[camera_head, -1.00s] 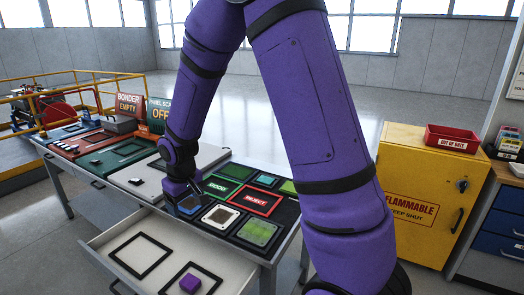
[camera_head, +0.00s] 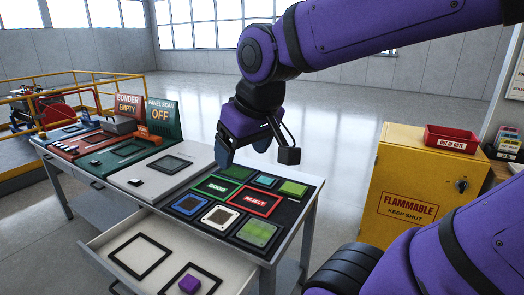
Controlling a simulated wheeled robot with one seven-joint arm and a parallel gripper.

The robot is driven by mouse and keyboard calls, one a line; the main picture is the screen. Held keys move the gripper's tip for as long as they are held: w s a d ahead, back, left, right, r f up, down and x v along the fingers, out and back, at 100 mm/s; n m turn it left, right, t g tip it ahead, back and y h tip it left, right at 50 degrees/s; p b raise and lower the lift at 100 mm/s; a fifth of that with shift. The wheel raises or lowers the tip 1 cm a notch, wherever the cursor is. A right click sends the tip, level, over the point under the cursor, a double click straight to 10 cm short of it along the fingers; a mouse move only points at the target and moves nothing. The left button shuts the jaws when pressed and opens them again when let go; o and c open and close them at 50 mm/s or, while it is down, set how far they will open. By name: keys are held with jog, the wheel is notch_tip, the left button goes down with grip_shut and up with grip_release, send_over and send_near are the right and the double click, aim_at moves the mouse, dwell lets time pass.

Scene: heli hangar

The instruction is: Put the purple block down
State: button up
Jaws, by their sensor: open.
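The purple block (camera_head: 189,284) rests in the open drawer, inside the right-hand black square frame (camera_head: 213,283) on the drawer floor. It is near the bottom edge of the view. My gripper (camera_head: 241,151) is up in the air above the back of the bench, well apart from the block. Its jaws point down and are open, with nothing seen between them.
The open drawer (camera_head: 97,243) juts out from the bench. Its left black frame (camera_head: 141,256) is empty. The bench top holds GOOD (camera_head: 216,188) and REJECT (camera_head: 255,200) frames and several coloured panels. A yellow cabinet (camera_head: 418,165) stands to the right.

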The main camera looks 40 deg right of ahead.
jog(key=s, duration=0.3)
jog(key=s+r, duration=0.1)
jog(key=s, duration=0.1)
jog(key=shift+d, duration=0.1)
jog(key=shift+o, duration=0.5)
jog(key=shift+w, duration=0.1)
dwell(0.7)
